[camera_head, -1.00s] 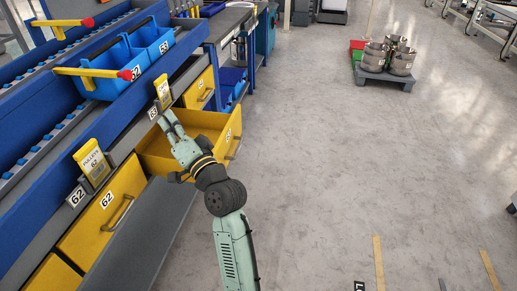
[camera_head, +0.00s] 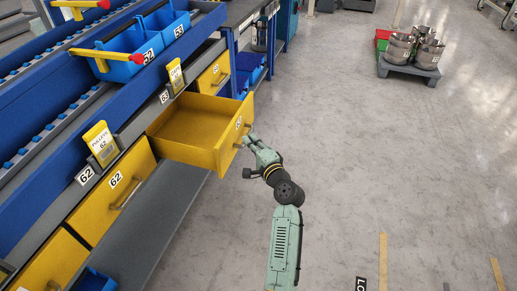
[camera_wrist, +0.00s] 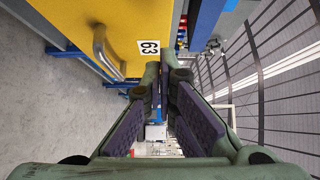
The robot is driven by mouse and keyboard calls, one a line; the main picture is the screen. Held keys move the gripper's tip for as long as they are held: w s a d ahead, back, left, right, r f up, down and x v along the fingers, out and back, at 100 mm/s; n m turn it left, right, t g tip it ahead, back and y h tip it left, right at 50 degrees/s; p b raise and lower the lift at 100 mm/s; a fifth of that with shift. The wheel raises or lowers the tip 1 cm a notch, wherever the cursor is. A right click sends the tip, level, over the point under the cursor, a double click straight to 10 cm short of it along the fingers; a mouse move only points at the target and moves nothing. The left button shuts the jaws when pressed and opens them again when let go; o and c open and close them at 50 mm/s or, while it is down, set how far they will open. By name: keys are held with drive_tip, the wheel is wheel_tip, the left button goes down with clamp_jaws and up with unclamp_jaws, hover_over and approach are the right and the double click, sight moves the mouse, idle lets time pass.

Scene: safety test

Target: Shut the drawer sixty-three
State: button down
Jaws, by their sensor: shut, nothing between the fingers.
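Drawer sixty-three (camera_head: 200,118) is a yellow drawer pulled out of the workbench, open and empty inside. Its front panel carries a label reading 63 and a grey bar handle; the front also shows in the wrist view (camera_wrist: 85,22) with the handle (camera_wrist: 106,50) and label (camera_wrist: 150,47). My gripper (camera_head: 250,139) is outside the drawer, at the right end of its front near the handle. In the wrist view my gripper (camera_wrist: 163,80) is shut and empty, its fingers just beside the drawer front's labelled end. I cannot tell whether it touches the panel.
Shut yellow drawer 62 (camera_head: 115,200) is nearer along the bench, and another yellow drawer (camera_head: 214,72) lies beyond. A grey ledge (camera_head: 150,225) runs below. Blue bins (camera_head: 128,62) sit on the rack. Metal pots stand on a grey pallet (camera_head: 408,70). The floor to the right is clear.

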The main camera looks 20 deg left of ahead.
sight(232, 129)
drive_tip(key=shift+w+a+p, duration=0.2)
drive_tip(key=shift+a+p, duration=0.15)
drive_tip(key=shift+a, duration=0.8)
drive_tip(key=shift+w+a+p, duration=0.15)
drive_tip(key=shift+a+p, duration=0.2)
drive_tip(key=shift+a, duration=0.75)
drive_tip(key=shift+a, duration=0.15)
